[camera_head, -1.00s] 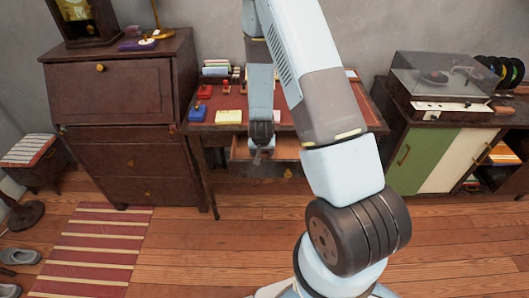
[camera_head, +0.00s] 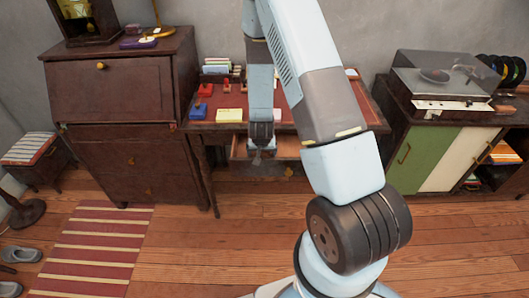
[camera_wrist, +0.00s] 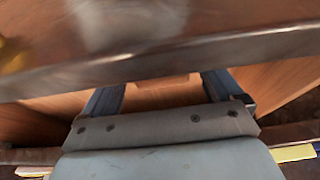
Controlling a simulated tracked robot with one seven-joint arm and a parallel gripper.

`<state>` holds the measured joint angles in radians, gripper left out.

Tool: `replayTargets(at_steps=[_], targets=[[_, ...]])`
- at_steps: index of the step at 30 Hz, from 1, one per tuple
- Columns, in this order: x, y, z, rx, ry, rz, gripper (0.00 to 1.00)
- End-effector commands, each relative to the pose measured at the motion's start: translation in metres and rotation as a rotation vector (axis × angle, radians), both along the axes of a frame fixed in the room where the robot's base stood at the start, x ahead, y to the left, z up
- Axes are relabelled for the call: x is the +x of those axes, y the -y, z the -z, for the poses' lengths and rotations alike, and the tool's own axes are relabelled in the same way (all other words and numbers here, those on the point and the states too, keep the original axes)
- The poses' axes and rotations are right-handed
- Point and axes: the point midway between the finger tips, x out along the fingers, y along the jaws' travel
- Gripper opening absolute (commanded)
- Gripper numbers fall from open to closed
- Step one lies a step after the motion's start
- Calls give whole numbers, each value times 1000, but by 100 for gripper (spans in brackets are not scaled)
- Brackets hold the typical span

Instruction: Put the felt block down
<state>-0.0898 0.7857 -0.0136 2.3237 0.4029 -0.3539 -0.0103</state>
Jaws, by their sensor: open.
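My gripper (camera_head: 260,156) is open, low at the desk's open drawer (camera_head: 285,148). In the wrist view its two blue-grey fingers (camera_wrist: 163,88) stand wide apart, with their tips partly hidden behind a blurred edge. A small light-brown patch (camera_wrist: 165,82) shows between the fingers; I cannot tell whether it is the felt block or bare drawer wood. I cannot make out the felt block for certain in either view.
The desk top (camera_head: 290,115) holds a blue item (camera_head: 198,112), a red item (camera_head: 205,89), a yellow pad (camera_head: 229,115) and stamps. A dark bureau (camera_head: 115,110) stands left, a record-player cabinet (camera_head: 432,160) right. My arm hides part of the desk.

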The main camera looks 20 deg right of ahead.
Motion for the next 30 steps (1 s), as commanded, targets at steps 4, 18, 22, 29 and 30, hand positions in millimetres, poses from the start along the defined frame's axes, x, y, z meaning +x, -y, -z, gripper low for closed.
replayTargets(at_steps=[4,18,22,29,30], targets=[[-3,-1,-10,0,2,-1,93],[-25,-9,-68,0,2,-1,93],[-31,-11,-84,1,2,-1,93],[-39,-13,-104,-1,2,-1,93],[-40,-13,-106,-1,2,0,93]])
